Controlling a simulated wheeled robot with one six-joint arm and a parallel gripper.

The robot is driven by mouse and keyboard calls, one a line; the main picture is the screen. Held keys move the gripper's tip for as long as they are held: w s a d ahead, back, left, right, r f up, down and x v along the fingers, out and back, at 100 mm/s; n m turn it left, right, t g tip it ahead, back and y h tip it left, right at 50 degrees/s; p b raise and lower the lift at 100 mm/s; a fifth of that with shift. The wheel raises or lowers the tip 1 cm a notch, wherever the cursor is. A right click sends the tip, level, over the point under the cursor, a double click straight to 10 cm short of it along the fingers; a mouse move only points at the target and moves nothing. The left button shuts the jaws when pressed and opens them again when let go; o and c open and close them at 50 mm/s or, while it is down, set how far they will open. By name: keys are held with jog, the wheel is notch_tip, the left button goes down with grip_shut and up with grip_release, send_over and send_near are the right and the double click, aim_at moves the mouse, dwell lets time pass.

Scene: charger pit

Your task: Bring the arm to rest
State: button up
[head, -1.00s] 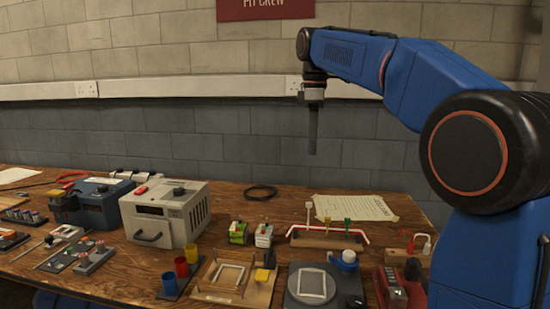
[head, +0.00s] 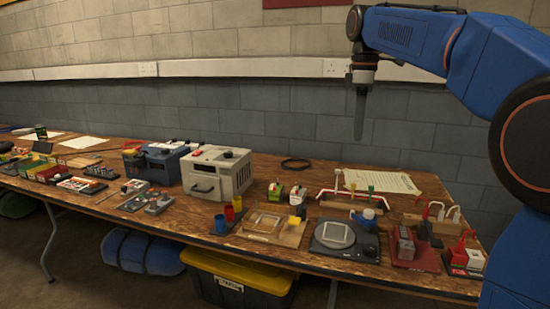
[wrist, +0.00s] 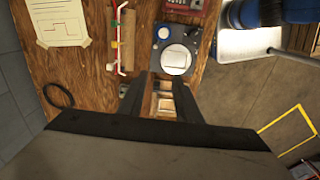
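My blue arm (head: 410,35) reaches in from the right, bent, high above the bench. My gripper (head: 359,130) hangs from its end, pointing down, with its tips well clear of the bench top. In the wrist view my gripper (wrist: 160,92) shows two dark fingers spread apart. Between them I see only part of the wooden fixture far below, so it is open and empty. In the head view the fingers overlap into one dark shape.
The wooden bench (head: 390,270) carries a grey box unit (head: 217,172), a blue unit (head: 163,160), coloured cups (head: 229,212), a black scale-like plate (head: 320,248), a white-and-red rail (head: 350,196) and a paper sheet (head: 380,181). A yellow-lidded bin (head: 240,272) stands below. The air around my gripper is clear.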

jog(key=s+d+f+m+t, duration=0.2)
jog(key=s+f+m, duration=0.5)
jog(key=s+f, duration=0.8)
jog(key=s+d+f+m+t, duration=0.2)
jog(key=s+d+f+m, duration=0.2)
jog(key=s+f, duration=1.1)
jog(key=s+m, duration=0.3)
jog(key=shift+d+f+t, duration=0.25)
jog(key=shift+d+t, duration=0.05)
jog(key=shift+d, duration=0.1)
